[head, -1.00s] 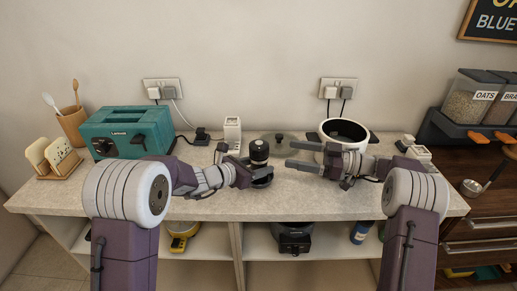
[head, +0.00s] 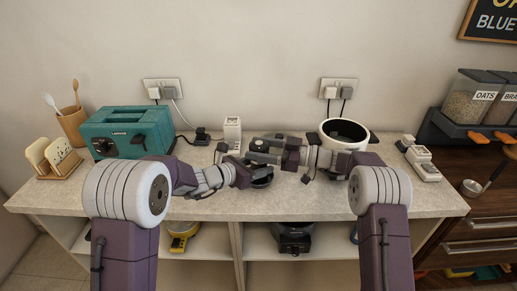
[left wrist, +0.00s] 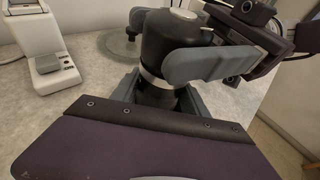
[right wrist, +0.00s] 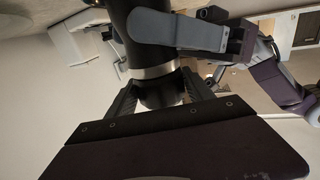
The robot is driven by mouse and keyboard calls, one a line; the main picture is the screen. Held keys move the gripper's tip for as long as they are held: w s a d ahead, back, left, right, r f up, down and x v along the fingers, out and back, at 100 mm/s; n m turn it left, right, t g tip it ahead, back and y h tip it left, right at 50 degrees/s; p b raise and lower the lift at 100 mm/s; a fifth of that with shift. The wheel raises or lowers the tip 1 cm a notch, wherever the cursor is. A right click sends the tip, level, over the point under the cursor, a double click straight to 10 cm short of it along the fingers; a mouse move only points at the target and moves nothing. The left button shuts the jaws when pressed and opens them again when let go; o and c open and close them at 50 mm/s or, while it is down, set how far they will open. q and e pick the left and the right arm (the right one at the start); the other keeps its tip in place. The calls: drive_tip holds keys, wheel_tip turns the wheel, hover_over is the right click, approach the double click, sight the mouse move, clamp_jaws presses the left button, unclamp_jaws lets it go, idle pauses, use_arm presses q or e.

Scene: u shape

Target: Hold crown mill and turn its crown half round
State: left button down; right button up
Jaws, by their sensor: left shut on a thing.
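The crown mill (left wrist: 163,42) is a black upright cylinder with a silver band. In the head view it is mostly covered by my grippers. My left gripper (head: 261,178) is shut on its lower body, below the band in the left wrist view. My right gripper (head: 262,152) is at the upper part, its grey fingers on two sides of the crown. The right wrist view shows the mill's crown end (right wrist: 160,92) between my right fingers. Whether those fingers press on it is unclear.
A teal toaster (head: 127,132) stands at the left of the counter (head: 330,205). A small white device (head: 232,130) stands behind the mill. A white pot (head: 344,135) is behind my right arm. The front strip of counter is clear.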

drive_tip(key=c, duration=0.8)
drive_tip(key=shift+t, duration=0.3)
drive_tip(key=m+t+h, duration=0.1)
drive_tip(key=m+t, duration=0.1)
drive_tip(key=m+t+h, duration=0.1)
drive_tip(key=m+t, duration=0.1)
drive_tip(key=t, duration=0.1)
drive_tip(key=shift+a+r+t+h, duration=0.1)
drive_tip(key=shift+t+h, duration=0.2)
drive_tip(key=shift+h, duration=0.1)
drive_tip(key=shift+m+t+h, duration=1.6)
drive_tip(key=shift+m+t, duration=0.1)
drive_tip(key=shift+h, duration=0.3)
drive_tip(key=o, duration=1.4)
drive_tip(key=shift+c, duration=0.2)
